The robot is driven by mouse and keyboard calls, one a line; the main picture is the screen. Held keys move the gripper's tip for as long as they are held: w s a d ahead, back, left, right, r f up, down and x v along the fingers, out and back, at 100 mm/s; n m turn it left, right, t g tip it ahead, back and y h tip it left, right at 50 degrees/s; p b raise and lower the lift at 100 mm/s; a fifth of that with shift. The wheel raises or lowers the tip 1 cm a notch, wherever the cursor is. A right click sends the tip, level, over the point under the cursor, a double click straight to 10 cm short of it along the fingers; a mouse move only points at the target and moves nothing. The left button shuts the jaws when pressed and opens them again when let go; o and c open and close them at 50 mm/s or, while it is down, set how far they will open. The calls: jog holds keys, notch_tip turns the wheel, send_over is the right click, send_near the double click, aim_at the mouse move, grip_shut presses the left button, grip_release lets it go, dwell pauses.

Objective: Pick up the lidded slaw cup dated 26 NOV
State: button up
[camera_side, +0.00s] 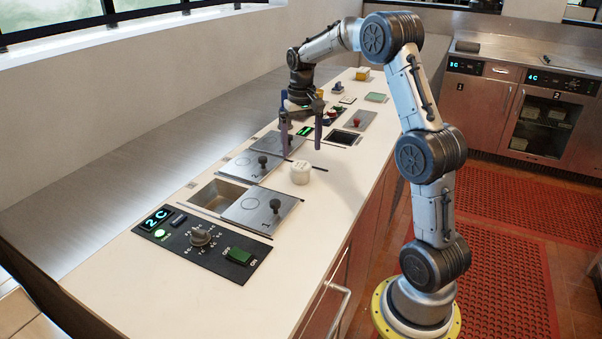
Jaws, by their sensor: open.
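A small white lidded cup (300,172) stands upright on the white counter, to the right of the metal lids. Any date on it is too small to read. My gripper (302,147) is open and empty, pointing down. In the picture its fingers appear just above and behind the cup, one to each side. I cannot tell the exact height or depth between them. No other lidded cup shows clearly on the counter.
A sliding lid marked 1 (259,209) leaves an empty steel well (217,194) partly open. A lid marked 2 (250,166) lies behind it. A control panel (196,241) with knob and green switch is in front. Bare counter (300,262) lies to the right.

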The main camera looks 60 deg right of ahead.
aim_at(301, 165)
notch_tip(301, 165, down, 8)
jog(key=shift+w+f, duration=0.1)
jog(key=shift+f, duration=0.05)
dwell(0.4)
jog(key=shift+c, duration=0.2)
jog(key=c, duration=1.4)
jog(key=shift+o, duration=0.2)
